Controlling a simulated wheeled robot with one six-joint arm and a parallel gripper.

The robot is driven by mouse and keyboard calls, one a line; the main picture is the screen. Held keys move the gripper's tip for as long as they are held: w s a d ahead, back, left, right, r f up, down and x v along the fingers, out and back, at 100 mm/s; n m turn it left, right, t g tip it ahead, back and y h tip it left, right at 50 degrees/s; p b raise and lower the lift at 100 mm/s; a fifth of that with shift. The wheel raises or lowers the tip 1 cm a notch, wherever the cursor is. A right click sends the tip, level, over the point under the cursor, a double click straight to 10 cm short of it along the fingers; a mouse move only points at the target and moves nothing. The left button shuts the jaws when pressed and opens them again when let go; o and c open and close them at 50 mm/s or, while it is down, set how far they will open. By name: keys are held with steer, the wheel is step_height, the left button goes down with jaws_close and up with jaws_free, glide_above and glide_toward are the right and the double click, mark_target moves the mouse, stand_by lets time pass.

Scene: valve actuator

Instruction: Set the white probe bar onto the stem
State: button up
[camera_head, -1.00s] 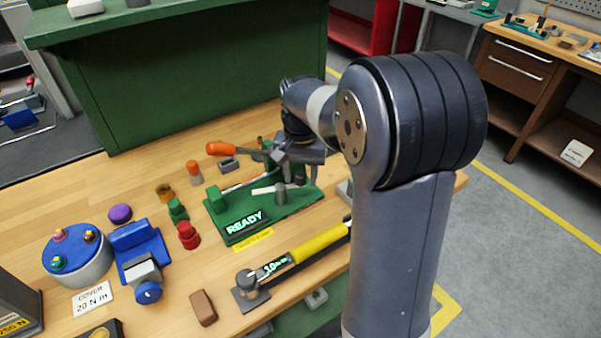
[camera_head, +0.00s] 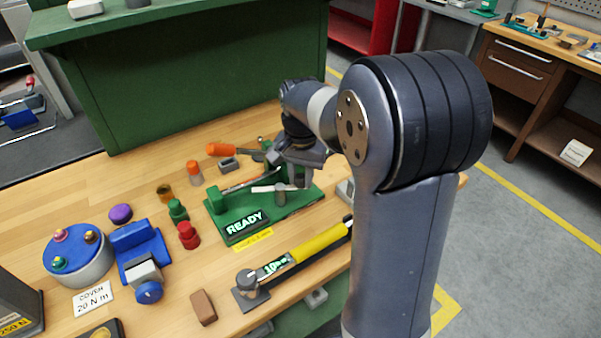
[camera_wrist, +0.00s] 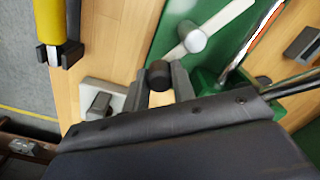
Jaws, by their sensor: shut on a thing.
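The white probe bar (camera_wrist: 228,19) lies across the top of the green fixture in the wrist view, with a round light-grey hub or stem top (camera_wrist: 195,41) at its middle. It also shows in the head view (camera_head: 264,189), above a short grey upright cylinder (camera_head: 281,198). My gripper (camera_wrist: 160,86) is shut on a dark round knob (camera_wrist: 158,72) in line with the bar's near end. The join between knob and bar is hard to see. I cannot tell whether the hub is seated on the stem or just above it.
The green fixture (camera_head: 222,224) carries a READY sign and a slanted metal rod. A yellow-handled torque wrench (camera_head: 318,243) lies in front. Red and green knobs (camera_head: 188,235) stand to the left, with an orange-handled tool (camera_head: 221,150) behind. Bare wood shows between them.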

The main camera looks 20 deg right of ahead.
steer(key=m, duration=0.1)
steer(key=s+m, duration=0.1)
steer(key=m, duration=0.1)
steer(key=shift+s+a+p, duration=0.2)
steer(key=shift+a+p, duration=0.05)
steer(key=shift+p, duration=0.1)
steer(key=shift+s+a+m+p, duration=0.2)
steer(key=shift+s+a+m, duration=0.25)
steer(key=shift+m, duration=1.1)
steer(key=shift+s+a+m+p, duration=0.3)
steer(key=shift+a+m, duration=0.2)
steer(key=shift+m, duration=1.1)
steer(key=shift+s+a+m+p, duration=0.15)
steer(key=shift+s+a+m, duration=0.3)
steer(key=shift+m, duration=1.1)
steer(key=o, duration=1)
steer(key=shift+r, duration=0.1)
